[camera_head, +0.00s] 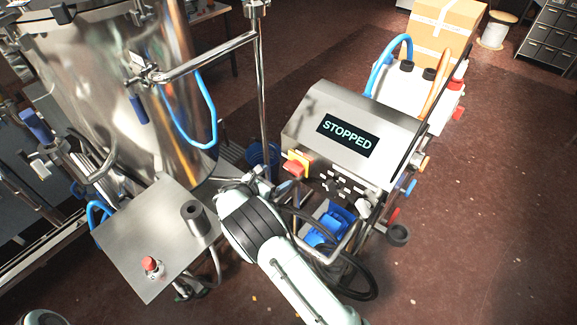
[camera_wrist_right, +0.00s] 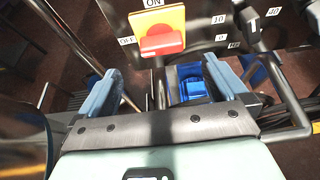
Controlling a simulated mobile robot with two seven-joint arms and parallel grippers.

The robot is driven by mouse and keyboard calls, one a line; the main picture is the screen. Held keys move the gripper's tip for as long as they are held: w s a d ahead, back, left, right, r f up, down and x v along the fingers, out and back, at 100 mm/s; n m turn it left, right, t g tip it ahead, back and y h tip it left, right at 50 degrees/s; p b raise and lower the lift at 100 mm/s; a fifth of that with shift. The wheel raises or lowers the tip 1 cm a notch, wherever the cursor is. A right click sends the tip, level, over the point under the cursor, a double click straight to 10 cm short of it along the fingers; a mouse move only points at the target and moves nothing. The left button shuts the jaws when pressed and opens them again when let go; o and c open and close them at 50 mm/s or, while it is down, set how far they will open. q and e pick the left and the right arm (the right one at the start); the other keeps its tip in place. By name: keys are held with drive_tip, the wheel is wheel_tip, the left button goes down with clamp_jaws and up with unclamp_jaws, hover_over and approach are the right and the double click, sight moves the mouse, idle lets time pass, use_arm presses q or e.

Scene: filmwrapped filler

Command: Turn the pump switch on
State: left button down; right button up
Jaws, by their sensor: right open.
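The pump switch (camera_head: 293,168) is a red handle on a yellow plate, on the front of the steel control box (camera_head: 310,112). The box's display (camera_head: 347,136) reads STOPPED. In the right wrist view the switch (camera_wrist_right: 163,40) shows large, with ON printed above and OFF at its left; the red handle looks roughly crosswise. My right gripper (camera_wrist_right: 174,76) is open, its two blue-grey fingers apart below the switch, with nothing between them. In the head view the right gripper (camera_head: 262,178) is just left of and below the switch, partly hidden by its wrist. My left gripper is not in view.
Left is a large steel tank (camera_head: 110,90) with pipes and a blue hose. A steel plate (camera_head: 150,235) with a red button (camera_head: 151,265) stands left of my right arm. Black knobs and cables sit below the box. A cardboard box (camera_head: 440,28) stands behind; right floor is mostly clear.

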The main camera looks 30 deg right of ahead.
sight(291, 169)
drive_tip(key=p+x, duration=0.1)
drive_tip(key=x, duration=0.8)
drive_tip(key=shift+d+f, duration=0.25)
drive_tip(key=shift+d, duration=0.1)
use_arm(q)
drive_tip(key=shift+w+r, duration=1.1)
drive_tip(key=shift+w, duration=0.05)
use_arm(e)
drive_tip(key=c, duration=1)
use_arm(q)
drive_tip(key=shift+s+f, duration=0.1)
